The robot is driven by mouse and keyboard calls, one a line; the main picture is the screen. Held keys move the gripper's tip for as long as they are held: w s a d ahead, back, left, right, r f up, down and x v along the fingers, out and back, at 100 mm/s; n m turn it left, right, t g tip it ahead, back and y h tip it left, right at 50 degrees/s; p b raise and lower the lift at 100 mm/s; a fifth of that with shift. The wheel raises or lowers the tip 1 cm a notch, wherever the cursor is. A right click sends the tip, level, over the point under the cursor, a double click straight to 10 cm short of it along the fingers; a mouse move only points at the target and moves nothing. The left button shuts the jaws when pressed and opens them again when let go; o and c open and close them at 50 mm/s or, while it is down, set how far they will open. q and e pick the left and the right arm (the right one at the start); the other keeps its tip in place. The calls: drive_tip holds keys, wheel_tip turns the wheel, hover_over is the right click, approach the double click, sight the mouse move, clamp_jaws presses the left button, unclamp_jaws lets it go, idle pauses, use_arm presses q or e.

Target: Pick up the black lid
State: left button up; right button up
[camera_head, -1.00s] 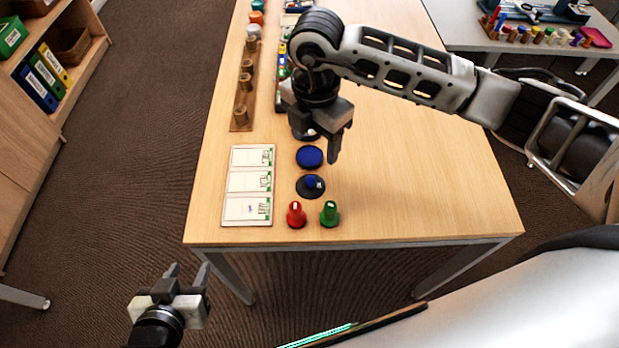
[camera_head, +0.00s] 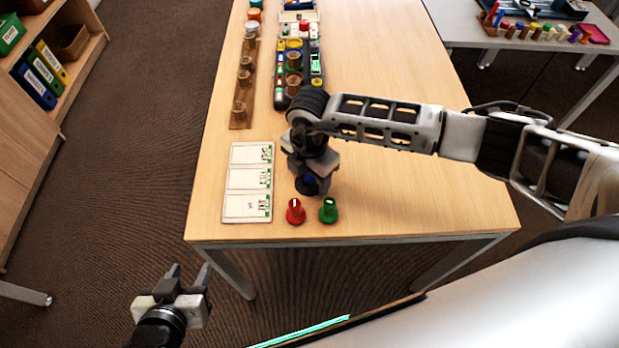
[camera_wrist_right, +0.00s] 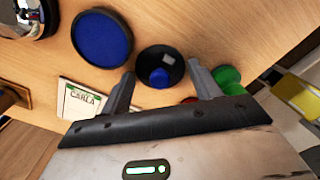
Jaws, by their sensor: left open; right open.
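The black lid (camera_wrist_right: 149,62) is a round black disc with a blue knob and a small pale label. It lies on the wooden table, and in the head view (camera_head: 308,189) my right gripper partly hides it. My right gripper (camera_wrist_right: 162,76) is open and empty, pointing down over the lid, with one finger on each side of the blue knob in the wrist view. I cannot tell whether the fingers touch the lid. My left gripper (camera_head: 189,268) is open and empty, off the table's front edge at lower left.
A round blue piece with a dark rim (camera_wrist_right: 102,38) lies beside the lid. A red piece (camera_head: 295,211) and a green piece (camera_head: 329,210) stand just in front. White cards (camera_head: 249,182) lie to the left. A wooden strip with cylinders (camera_head: 243,85) is farther back. The table's right side is clear.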

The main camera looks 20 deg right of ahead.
drive_tip(key=shift+c, duration=0.6)
use_arm(q)
drive_tip(key=shift+w+r, duration=0.3)
drive_tip(key=shift+w, duration=0.05)
use_arm(e)
drive_tip(key=shift+s, duration=0.1)
clamp_jaws()
use_arm(q)
drive_tip(key=shift+s, duration=0.1)
